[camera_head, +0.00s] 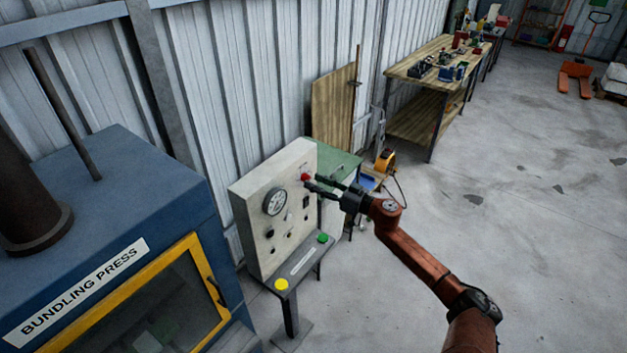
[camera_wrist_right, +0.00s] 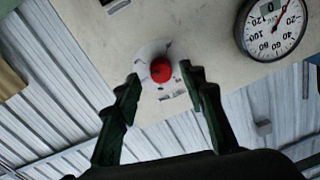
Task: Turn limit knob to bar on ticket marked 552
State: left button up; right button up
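A red knob (camera_head: 305,177) sits near the upper right edge of the pale control panel (camera_head: 248,200). In the right wrist view the red knob (camera_wrist_right: 161,70) is on a white round plate with dark marks; small lettering beside it is too blurred to read. My right gripper (camera_head: 313,185) is at the panel's right side, its fingers pointing at the knob. In the wrist view its two green fingers are apart, one on each side of the knob; I cannot tell whether they touch it. No ticket marked 552 can be made out. My left gripper is out of view.
A round gauge (camera_head: 275,202) and several small controls are on the panel. Below, a ledge carries a yellow button (camera_head: 281,284) and a green button (camera_head: 322,238). The blue bundling press (camera_head: 140,190) stands at left.

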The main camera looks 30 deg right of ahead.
jog(key=shift+x, duration=0.85)
jog(key=shift+c, duration=0.4)
grip_shut()
